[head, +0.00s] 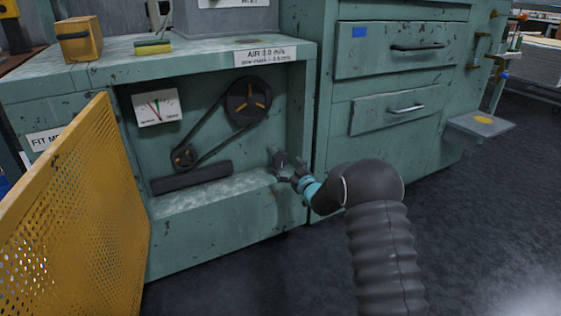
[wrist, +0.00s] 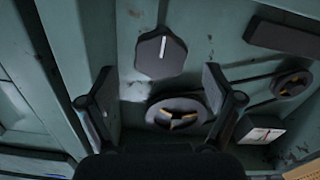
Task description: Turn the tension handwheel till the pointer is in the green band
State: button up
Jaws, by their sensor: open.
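The tension handwheel is a dark lobed knob with a white line (wrist: 160,52), seen in the wrist view on the green inner wall. My gripper (wrist: 158,84) is open, its two fingers spread to either side below the knob, with nothing between the pads; I see no contact. In the head view my gripper (head: 284,164) is at the right side of the open cabinet bay and largely hides the knob. The white gauge (head: 157,107) has green and red marks; its pointer is too small to read surely. It also shows in the wrist view (wrist: 260,134).
A belt joins the large pulley (head: 248,101) and the small pulley (head: 184,157). A dark bar (head: 192,178) lies below them. The yellow perforated door (head: 80,205) stands open at left. The cabinet's right wall (head: 309,115) is close beside my gripper.

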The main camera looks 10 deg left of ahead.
aim_at(282, 161)
jog(key=shift+x, duration=3.05)
jog(key=c, duration=1.1)
jog(key=shift+c, duration=0.2)
jog(key=shift+m, duration=0.3)
